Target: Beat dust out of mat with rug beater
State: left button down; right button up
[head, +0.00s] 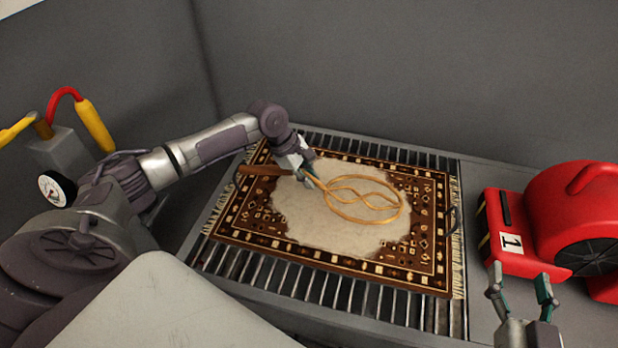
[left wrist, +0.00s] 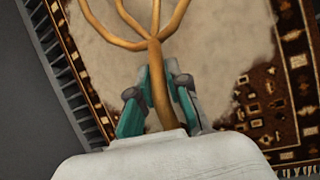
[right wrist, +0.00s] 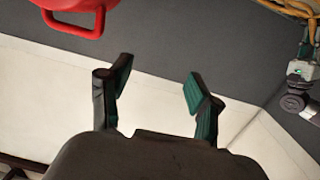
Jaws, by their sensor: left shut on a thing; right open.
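The brown patterned mat (head: 270,228) lies flat on a slatted grate, with a large pale dusty patch over its middle. The rug beater (head: 333,207) has a looped wicker head and a darker brown handle end. My left gripper (head: 308,178) is shut on the rug beater's shaft, between handle and loops, over the mat's upper part. The left wrist view shows the shaft (left wrist: 157,85) between the fingers (left wrist: 160,105). I cannot tell whether the loops touch the mat. My right gripper (head: 521,290) is open and empty in front of the red blower, and its spread fingers show in the right wrist view (right wrist: 155,95).
A red blower (head: 512,242) labelled 1 stands right of the grate (head: 345,295). A grey box with a gauge (head: 52,190) and red and yellow hoses (head: 95,125) stands at the left. Grey walls (head: 400,70) close off the back.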

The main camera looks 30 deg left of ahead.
pick_arm(q)
jog(key=shift+f+b, duration=0.65)
jog(key=shift+b, duration=0.4)
pick_arm(e)
notch_tip(320, 180, up, 10)
jog(key=s+a+t+y, duration=0.1)
jog(key=s+t+y, duration=0.1)
jog(key=t, duration=0.4)
jog(key=shift+t, duration=0.3)
pick_arm(q)
jog(key=shift+f, duration=0.15)
pick_arm(e)
jog(key=shift+f, duration=0.1)
